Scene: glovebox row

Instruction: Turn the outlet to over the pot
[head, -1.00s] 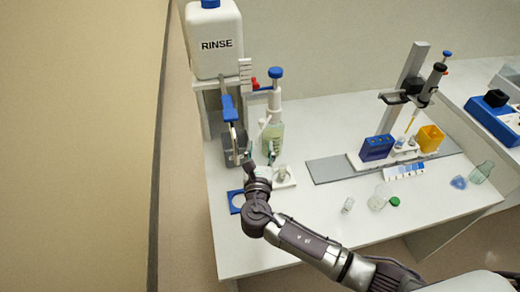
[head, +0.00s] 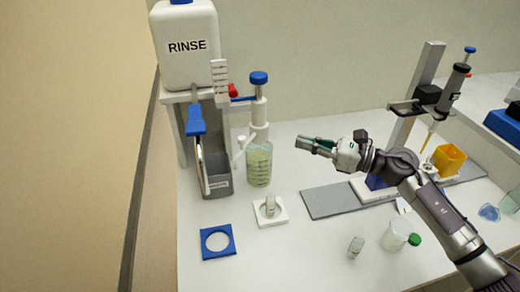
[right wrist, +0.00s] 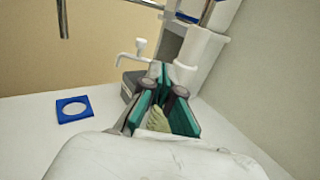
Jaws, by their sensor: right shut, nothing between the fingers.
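The dispenser (head: 258,112) has a blue knob and stands on a glass bottle of pale green liquid (head: 259,165). Its white outlet (head: 241,150) points left and toward the front, near the grey bin; it also shows in the right wrist view (right wrist: 132,58), with its tip turned down. A small clear pot (head: 270,204) stands on a white square holder (head: 282,215) in front of the bottle, and the outlet is not over it. My right gripper (head: 300,143) is shut and empty, right of the dispenser and apart from it. My left gripper is not in view.
The grey bin (head: 216,180) stands left of the bottle, under a shelf with the RINSE container (head: 187,45). A blue ring plate (head: 218,242) lies in front. A small vial (head: 356,246) and a beaker (head: 394,238) stand front right. A pipette stand (head: 431,70) is at right.

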